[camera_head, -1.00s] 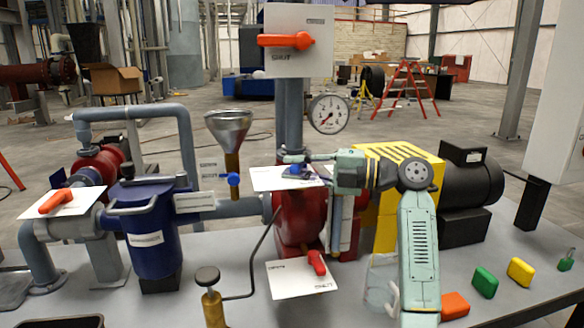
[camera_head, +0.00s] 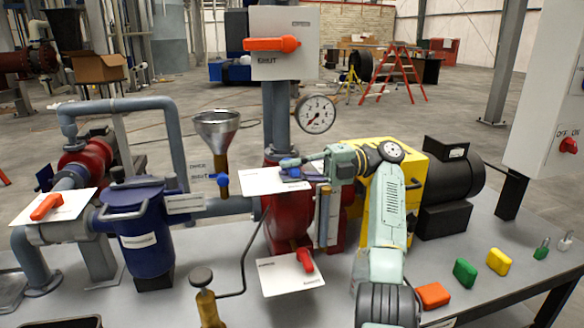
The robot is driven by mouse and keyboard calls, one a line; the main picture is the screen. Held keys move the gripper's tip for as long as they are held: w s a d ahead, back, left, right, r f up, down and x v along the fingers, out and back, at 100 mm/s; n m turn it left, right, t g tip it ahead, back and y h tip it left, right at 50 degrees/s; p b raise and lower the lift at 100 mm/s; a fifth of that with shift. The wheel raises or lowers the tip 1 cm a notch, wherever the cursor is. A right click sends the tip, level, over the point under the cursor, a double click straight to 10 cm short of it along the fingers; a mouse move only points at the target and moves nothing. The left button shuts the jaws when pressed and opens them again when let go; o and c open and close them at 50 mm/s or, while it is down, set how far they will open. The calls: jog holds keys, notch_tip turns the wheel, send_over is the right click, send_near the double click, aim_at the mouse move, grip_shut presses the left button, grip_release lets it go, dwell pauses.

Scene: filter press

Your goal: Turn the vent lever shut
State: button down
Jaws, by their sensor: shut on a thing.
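A small blue lever (camera_head: 294,173) sits over a white plate (camera_head: 262,182) on top of the red pump; I take it to be the vent lever. My gripper (camera_head: 291,163) reaches in from the right and is shut at this lever. The fingers partly cover the lever, so its exact angle and the plate's lettering cannot be read. Another small blue lever (camera_head: 222,179) is below the metal funnel (camera_head: 217,128), apart from my gripper.
A pressure gauge (camera_head: 316,114) stands behind my gripper. The blue strainer (camera_head: 148,240) stands left. Coloured blocks, including a green one (camera_head: 465,272), lie right on the grey table.

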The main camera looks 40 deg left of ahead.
dwell(0.3)
jog(key=c, duration=1.6)
grip_release()
jog(key=shift+o, duration=0.2)
